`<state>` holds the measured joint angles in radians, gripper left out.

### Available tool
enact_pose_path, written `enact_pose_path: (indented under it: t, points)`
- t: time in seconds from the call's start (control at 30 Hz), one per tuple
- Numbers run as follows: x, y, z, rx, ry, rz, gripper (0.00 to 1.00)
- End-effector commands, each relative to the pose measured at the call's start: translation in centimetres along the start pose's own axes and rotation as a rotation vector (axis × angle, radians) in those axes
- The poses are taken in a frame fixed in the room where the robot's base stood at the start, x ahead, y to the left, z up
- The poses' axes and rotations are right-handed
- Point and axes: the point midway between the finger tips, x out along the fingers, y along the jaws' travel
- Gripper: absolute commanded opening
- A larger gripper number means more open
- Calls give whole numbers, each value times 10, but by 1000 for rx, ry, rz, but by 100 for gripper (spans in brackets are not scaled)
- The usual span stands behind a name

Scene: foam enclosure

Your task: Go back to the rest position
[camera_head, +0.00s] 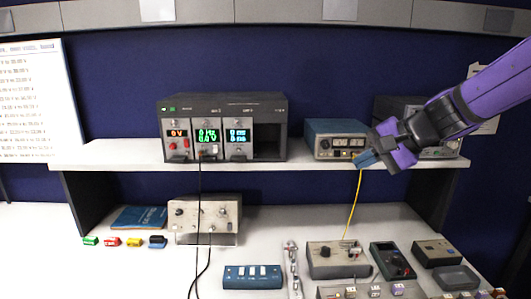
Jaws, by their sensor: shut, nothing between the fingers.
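My gripper (372,149) is at the end of my purple arm, which reaches in from the right. Its fingers are shut with nothing seen between them. In this view it overlaps the right front of a small blue-grey instrument (336,139) on the shelf. I cannot tell whether it touches that instrument.
A dark rack with lit displays (223,106) stands on the white shelf (120,156). Below are a beige instrument (205,220), a blue box (252,277), a grey box (338,260) with a yellow cable (354,206), and a dark meter (392,261). A dark instrument stands behind my arm.

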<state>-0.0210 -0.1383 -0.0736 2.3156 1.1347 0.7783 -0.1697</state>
Motion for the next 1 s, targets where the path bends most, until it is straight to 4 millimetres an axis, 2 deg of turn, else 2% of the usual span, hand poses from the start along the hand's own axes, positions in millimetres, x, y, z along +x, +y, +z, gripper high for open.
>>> enact_pose_path:
  t: [0.03, 0.2, 0.5, 0.73, 1.0]
  points:
    - [-13, 3, 15, -63, -3, 28, 0]
    - [-51, 26, 56, -269, -5, 162, 0]
    - [-116, 82, 105, -600, 62, 443, 0]
    - [-152, 114, 120, -758, 138, 626, 0]
    - [-163, 124, 122, -799, 163, 684, 0]
